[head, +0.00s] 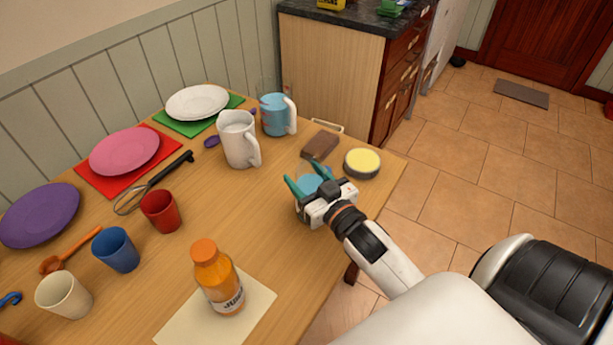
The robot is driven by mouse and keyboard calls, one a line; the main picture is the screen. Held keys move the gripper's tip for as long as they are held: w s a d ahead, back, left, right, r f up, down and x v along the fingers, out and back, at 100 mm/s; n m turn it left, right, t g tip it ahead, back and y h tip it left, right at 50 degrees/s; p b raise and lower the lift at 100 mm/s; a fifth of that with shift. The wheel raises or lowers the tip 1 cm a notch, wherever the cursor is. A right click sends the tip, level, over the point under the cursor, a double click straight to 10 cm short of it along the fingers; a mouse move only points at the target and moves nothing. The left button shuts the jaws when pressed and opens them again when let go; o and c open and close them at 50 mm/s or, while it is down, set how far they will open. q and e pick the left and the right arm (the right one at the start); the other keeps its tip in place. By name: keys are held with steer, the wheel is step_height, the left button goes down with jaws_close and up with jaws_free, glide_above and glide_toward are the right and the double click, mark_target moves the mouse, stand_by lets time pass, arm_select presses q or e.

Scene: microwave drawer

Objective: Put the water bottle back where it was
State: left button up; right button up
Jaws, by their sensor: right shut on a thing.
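My right gripper (308,180) is over the right part of the wooden table, its teal fingers shut on a light blue thing (309,184). This thing is probably the water bottle, but the fingers and gripper body hide most of it. I cannot tell whether it touches the table. An orange juice bottle (219,282) stands upright on a cream mat (262,302) at the front. My left gripper is not in view.
A brown block (320,146), a yellow-topped round tin (362,163), a white pitcher (238,140) and a blue-filled jug (277,116) stand beyond the gripper. Plates, cups and a whisk (150,184) fill the left. The table's middle (225,210) is clear.

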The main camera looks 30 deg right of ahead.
steer(key=o, duration=1.3)
steer(key=shift+s+r, duration=0.1)
steer(key=shift+r, duration=0.05)
steer(key=s, duration=1.1)
steer(key=shift+s+b, duration=0.35)
steer(key=shift+s, duration=0.05)
